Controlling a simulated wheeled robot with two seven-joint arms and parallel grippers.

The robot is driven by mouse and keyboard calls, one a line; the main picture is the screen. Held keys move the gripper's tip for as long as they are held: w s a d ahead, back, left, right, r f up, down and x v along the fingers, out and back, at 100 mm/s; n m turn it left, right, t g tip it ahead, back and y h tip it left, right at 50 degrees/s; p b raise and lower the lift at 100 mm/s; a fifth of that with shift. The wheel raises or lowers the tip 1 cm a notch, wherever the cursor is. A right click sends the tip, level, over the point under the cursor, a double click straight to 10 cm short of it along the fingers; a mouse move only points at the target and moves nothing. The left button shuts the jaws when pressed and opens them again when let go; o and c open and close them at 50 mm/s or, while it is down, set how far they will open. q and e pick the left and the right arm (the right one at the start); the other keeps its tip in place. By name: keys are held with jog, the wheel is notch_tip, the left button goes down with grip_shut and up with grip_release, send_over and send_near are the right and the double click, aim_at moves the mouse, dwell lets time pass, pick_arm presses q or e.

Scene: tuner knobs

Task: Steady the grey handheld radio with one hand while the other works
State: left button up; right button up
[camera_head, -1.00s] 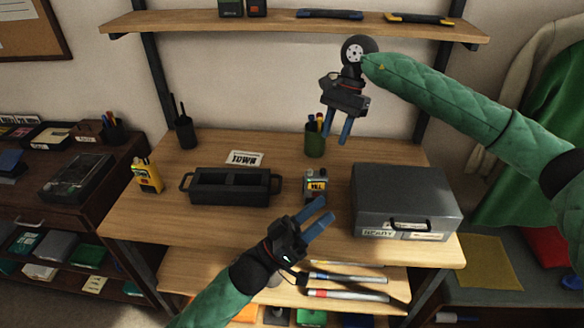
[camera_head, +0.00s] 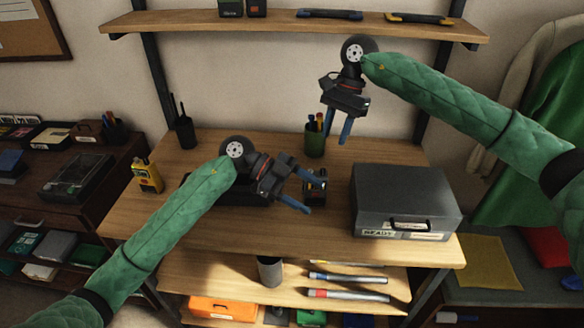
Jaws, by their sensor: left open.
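A small grey device (camera_head: 319,188), which looks like the handheld radio, stands near the middle of the desk. My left gripper (camera_head: 314,193) is open, with its blue fingers pointing right at the device. They partly cover it in the picture; I cannot tell whether they touch it. My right gripper (camera_head: 337,131) hangs high above the back of the desk with its blue fingers apart and empty.
A grey case (camera_head: 400,190) stands at the right of the desk. A black handled tray (camera_head: 235,192) is largely hidden behind my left arm.

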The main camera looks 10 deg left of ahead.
pick_arm(q)
jog(key=w+a+n+t+y, duration=0.2)
jog(key=w+a+y, duration=0.3)
jog(key=w+a, duration=0.2)
jog(key=shift+w+d+f+n+t+y, duration=0.35)
jog(key=shift+w+d+f+n+y, duration=0.25)
jog(key=shift+d+f+n, duration=0.6)
jog(key=shift+w+d+f+n+t+y, duration=0.45)
jog(key=shift+d+f+n+y, duration=0.2)
jog(key=shift+f, duration=0.9)
jog(key=shift+w+d+f+n+t+y, duration=0.3)
jog(key=shift+w+d+f+n+y, duration=0.25)
jog(key=shift+d+f+n, duration=0.6)
jog(key=shift+a+f+m, duration=0.2)
jog(key=shift+f+m, duration=0.05)
jog(key=shift+m, duration=0.05)
jog(key=shift+c, duration=0.4)
